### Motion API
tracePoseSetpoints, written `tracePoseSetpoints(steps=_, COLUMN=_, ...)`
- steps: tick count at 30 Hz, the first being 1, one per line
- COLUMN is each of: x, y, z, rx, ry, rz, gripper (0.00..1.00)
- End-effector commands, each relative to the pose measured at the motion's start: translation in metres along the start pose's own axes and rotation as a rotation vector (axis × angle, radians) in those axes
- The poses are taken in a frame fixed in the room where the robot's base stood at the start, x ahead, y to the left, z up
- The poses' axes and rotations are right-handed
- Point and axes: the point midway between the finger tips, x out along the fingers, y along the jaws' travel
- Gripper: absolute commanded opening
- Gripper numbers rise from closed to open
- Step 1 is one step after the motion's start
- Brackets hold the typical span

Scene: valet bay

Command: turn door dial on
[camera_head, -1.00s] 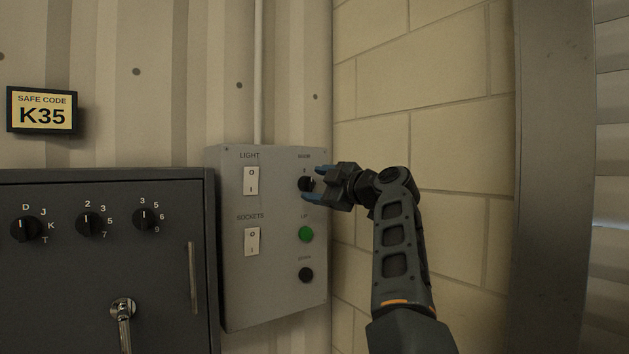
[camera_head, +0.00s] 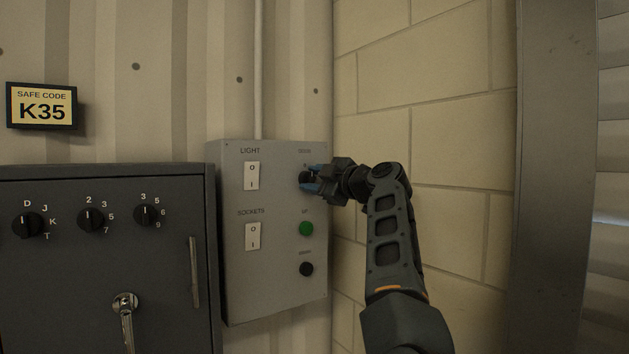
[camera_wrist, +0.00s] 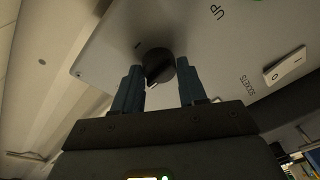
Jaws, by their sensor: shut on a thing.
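The door dial (camera_head: 305,177) is a round black knob at the upper right of the grey control panel (camera_head: 234,292), under a small label. My gripper (camera_head: 312,180) reaches it from the right, its blue fingers around the dial and covering much of it. In the wrist view the dial (camera_wrist: 158,66) shows between the two blue fingertips of my gripper (camera_wrist: 162,84), with a pale mark on its lower part. The gripper is shut on the dial. Its exact setting is hard to read.
The panel also carries a light switch (camera_head: 252,176), a sockets switch (camera_head: 253,236), a green up button (camera_head: 306,229) and a black button (camera_head: 306,269). A dark safe (camera_head: 75,270) stands to the left, below a safe code sign (camera_head: 42,106). A block wall (camera_head: 430,60) is close on the right.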

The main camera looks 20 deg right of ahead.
Motion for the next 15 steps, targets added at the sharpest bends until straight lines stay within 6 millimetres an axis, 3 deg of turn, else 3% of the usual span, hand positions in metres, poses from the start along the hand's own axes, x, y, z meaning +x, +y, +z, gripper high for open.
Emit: tracePoseSetpoints(steps=15, x=-0.0001, y=-0.0033, z=0.0024, rx=0.098, ry=0.006, rz=0.009, gripper=0.11)
